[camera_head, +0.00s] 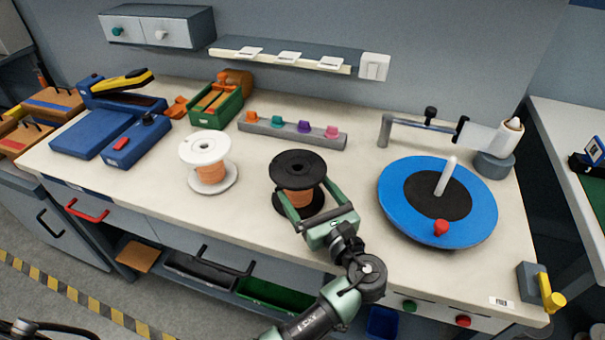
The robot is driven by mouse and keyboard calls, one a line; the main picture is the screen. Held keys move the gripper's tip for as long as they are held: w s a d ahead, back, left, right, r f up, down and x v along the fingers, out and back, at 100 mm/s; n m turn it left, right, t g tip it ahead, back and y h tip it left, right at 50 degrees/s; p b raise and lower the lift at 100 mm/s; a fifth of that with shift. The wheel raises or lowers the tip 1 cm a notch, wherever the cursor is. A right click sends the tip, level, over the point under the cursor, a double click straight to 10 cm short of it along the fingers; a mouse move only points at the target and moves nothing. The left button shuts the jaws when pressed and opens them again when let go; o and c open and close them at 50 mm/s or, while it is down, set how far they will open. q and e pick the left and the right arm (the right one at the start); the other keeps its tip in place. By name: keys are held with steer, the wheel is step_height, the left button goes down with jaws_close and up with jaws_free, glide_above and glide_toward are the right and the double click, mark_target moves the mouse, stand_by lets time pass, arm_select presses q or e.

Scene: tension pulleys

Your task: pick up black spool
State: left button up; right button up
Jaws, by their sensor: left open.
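The black spool (298,164) stands upright on the workbench, with copper-coloured wire wound between its black flanges. My left gripper (308,205) reaches in from the front edge of the bench. Its two green fingers are open, one on each side of the spool's lower part. I cannot tell whether the fingers touch the spool. Part of the lower flange is hidden behind the gripper. My right gripper is not seen.
A white spool (204,148) with copper wire stands to the left. A blue turntable (398,190) with an upright white post is to the right. A grey rack (290,134) with coloured pegs lies behind. Blue equipment (92,135) sits at the far left.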

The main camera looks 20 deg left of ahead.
arm_select(q)
steer(key=shift+x, duration=0.9)
steer(key=shift+w+a+r+p, duration=0.2)
steer(key=shift+w+a+p, duration=0.1)
steer(key=shift+a, duration=0.3)
steer(key=x, duration=0.3)
steer(key=shift+w+a+f+p, duration=0.15)
steer(key=shift+w+p, duration=0.15)
steer(key=shift+w, duration=0.05)
steer(key=shift+w+a, duration=0.2)
steer(key=shift+a, duration=0.05)
steer(key=c, duration=1.9)
jaws_close()
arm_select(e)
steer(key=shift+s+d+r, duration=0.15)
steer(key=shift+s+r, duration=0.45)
